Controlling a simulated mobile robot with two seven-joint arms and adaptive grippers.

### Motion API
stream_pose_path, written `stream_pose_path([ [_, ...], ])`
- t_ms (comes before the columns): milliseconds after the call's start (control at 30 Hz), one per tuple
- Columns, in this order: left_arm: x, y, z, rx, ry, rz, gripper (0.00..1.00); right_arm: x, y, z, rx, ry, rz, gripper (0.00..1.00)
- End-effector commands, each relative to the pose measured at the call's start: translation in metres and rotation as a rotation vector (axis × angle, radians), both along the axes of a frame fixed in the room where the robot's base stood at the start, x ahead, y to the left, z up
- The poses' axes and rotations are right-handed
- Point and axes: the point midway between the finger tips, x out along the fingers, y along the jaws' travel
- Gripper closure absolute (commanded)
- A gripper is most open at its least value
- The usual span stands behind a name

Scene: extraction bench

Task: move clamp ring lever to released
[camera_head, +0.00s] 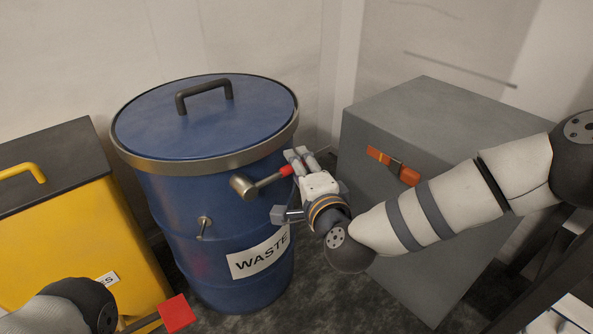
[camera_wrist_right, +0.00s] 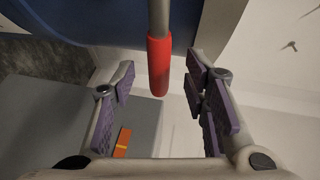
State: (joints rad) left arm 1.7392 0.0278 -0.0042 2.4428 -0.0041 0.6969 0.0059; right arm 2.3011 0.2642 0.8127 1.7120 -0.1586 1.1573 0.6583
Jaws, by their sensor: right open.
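The clamp ring (camera_head: 215,163) is a metal band around the top of the blue waste drum (camera_head: 185,230). Its lever (camera_head: 265,181) sticks out from a round metal pivot at the front right of the band and ends in a red grip. My right gripper (camera_head: 287,186) is open beside the drum at the lever's end. In the right wrist view, the lever's red grip (camera_wrist_right: 158,68) reaches between the two spread, purple-padded fingers of the right gripper (camera_wrist_right: 161,84), with visible gaps on both sides. My left gripper is not seen; only part of my left arm shows at lower left.
A grey cabinet (camera_head: 390,115) with an orange latch stands right of the drum, behind my right arm. A yellow bin (camera_head: 70,245) with a dark lid stands at left. A red square piece (camera_head: 176,313) on a rod shows at the bottom. A wall is behind.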

Motion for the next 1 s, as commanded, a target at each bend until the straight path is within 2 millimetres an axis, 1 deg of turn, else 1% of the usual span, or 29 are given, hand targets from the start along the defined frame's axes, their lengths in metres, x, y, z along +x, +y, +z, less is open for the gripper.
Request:
stream_pose_path([
  [33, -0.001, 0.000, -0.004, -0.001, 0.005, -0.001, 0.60, 0.007, 0.002, -0.004, 0.000, 0.001, -0.001, 0.59],
  [167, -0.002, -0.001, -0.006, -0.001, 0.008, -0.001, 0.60, 0.019, 0.005, -0.006, -0.002, 0.003, 0.000, 0.59],
  [433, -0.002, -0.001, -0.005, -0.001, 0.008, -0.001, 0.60, 0.021, 0.006, -0.005, -0.002, 0.003, 0.001, 0.59],
  [467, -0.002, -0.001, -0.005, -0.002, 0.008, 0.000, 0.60, 0.021, 0.006, -0.005, -0.003, 0.003, 0.001, 0.66],
  [500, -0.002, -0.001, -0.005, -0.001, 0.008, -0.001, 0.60, 0.021, 0.006, -0.005, -0.003, 0.003, 0.001, 0.75],
  [567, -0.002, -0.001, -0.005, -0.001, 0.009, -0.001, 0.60, 0.021, 0.006, -0.005, -0.003, 0.003, 0.001, 0.88],
  [600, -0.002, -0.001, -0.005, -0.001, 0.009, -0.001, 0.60, 0.020, 0.006, -0.005, -0.003, 0.003, 0.001, 0.97],
  [633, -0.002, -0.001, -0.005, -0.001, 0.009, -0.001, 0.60, 0.020, 0.006, -0.005, -0.003, 0.003, 0.001, 1.00],
  [867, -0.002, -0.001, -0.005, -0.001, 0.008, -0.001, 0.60, 0.020, 0.005, -0.004, -0.005, 0.001, 0.002, 1.00],
  [1000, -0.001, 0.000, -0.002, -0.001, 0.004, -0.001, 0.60, 0.020, 0.006, 0.000, -0.026, -0.016, 0.002, 1.00],
])
